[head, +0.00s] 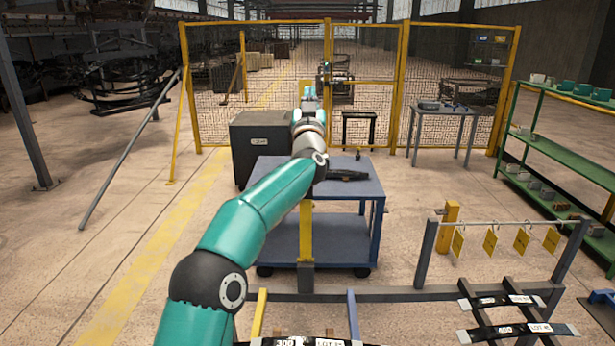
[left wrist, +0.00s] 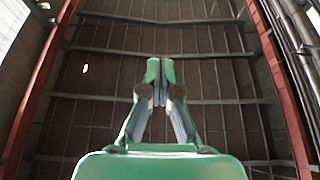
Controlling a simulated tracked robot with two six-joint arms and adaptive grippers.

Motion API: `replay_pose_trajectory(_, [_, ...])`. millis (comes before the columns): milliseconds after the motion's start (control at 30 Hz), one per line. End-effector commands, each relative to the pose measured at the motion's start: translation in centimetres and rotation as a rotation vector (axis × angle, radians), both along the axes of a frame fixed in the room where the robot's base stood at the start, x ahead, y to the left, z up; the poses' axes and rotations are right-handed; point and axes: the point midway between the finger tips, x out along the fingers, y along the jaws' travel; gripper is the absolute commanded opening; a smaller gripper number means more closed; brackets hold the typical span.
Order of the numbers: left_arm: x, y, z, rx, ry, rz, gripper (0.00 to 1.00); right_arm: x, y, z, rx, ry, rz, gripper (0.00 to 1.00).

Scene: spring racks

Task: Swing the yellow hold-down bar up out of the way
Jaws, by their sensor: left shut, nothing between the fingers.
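A yellow bar (head: 306,232), which looks like the hold-down bar, stands upright on a short grey post (head: 306,277) behind the front rack rail. My left arm hides its middle. A yellow piece behind my left gripper may be its upper end. My left gripper (head: 309,88) points up at the end of the raised arm, close to this piece; I cannot tell whether they touch. In the left wrist view the gripper's fingers (left wrist: 160,80) are shut, empty, with only the roof behind them. My right gripper is not in view.
A blue-grey cart (head: 345,190) with a dark part on top stands behind the bar. Labelled leaf springs (head: 518,330) lie on racks in front and right, below a rail with yellow tags (head: 490,241). Green shelves (head: 565,160) stand right. The left floor is mostly clear.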

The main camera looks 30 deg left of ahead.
Motion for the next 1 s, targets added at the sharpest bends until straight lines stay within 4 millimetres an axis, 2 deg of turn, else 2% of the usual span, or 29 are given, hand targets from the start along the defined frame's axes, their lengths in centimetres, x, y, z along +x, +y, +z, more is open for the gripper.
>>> replay_pose_trajectory(233, [-0.5, 0.2, 0.1, 0.001, -0.003, 0.006, 0.0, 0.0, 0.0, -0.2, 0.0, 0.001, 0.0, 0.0])
replay_pose_trajectory(467, [-1.9, -1.9, 0.3, -0.001, -0.004, -0.005, 0.0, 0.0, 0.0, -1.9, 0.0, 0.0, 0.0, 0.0])
replay_pose_trajectory(733, [-6.4, -5.1, 1.2, -0.001, -0.005, -0.012, 0.0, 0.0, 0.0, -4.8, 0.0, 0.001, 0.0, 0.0])
replay_pose_trajectory(1000, [-9.9, -7.2, 2.2, 0.001, -0.003, -0.009, 0.0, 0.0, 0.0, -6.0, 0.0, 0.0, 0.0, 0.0])
